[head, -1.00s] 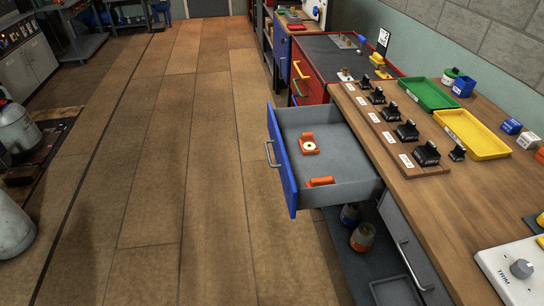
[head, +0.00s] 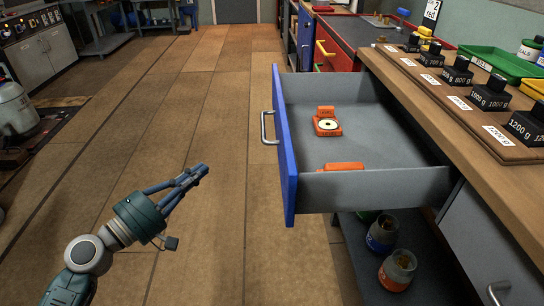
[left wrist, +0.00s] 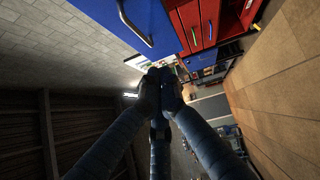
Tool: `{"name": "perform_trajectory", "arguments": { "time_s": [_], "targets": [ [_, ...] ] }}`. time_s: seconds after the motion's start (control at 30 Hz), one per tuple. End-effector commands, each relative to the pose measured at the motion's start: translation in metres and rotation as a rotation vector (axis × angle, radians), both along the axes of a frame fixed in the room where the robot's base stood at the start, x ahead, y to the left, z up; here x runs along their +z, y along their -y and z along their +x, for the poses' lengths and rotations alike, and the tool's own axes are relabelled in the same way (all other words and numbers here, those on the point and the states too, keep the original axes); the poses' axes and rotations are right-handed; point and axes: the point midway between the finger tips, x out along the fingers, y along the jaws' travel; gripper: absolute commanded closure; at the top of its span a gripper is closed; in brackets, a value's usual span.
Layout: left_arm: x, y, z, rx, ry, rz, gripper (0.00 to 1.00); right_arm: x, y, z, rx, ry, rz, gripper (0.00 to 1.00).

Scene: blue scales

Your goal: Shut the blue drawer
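The blue drawer (head: 286,170) is pulled well out from the bench on the right. Its metal handle (head: 267,128) is on the left face of the blue front. An orange block with a round white disc (head: 327,124) and another orange piece (head: 341,167) lie inside. My left gripper (head: 196,173) is left of the drawer front, apart from it, and its fingers are together with nothing seen between them. In the left wrist view the fingertips (left wrist: 161,80) meet below a blue panel (left wrist: 105,14) with a metal handle (left wrist: 136,24). My right gripper is not in view.
The wooden bench top (head: 408,96) holds a row of black weights (head: 489,92) and a green tray (head: 497,64). Jars (head: 397,268) stand on the shelf below the drawer. A red cabinet (head: 334,50) is behind. The floor left of the drawer is clear.

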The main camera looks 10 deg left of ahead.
Motion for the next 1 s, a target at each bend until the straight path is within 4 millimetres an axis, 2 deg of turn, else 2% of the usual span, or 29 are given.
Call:
{"name": "perform_trajectory", "arguments": {
  "time_s": [0.1,0.27,0.5,0.73,0.83,0.9,1.0],
  "targets": [
    [0.013,0.008,-0.004,-0.030,0.025,-0.030,1.00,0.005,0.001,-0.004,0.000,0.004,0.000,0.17],
    [0.020,0.015,0.008,-0.033,0.027,-0.033,1.00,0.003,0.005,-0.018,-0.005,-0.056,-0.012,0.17],
    [0.025,0.032,0.040,-0.030,0.028,-0.031,1.00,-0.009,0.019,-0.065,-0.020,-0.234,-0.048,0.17],
    [0.033,0.055,0.085,-0.029,0.028,-0.031,1.00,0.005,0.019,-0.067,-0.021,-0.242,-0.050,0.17],
    [0.039,0.076,0.089,-0.032,0.025,-0.032,1.00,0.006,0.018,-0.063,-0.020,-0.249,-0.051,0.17],
    [0.036,0.079,0.090,-0.028,0.025,-0.032,1.00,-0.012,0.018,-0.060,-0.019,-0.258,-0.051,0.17],
    [0.036,0.085,0.092,-0.028,0.024,-0.031,1.00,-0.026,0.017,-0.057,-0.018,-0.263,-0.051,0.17]
  ]
}}
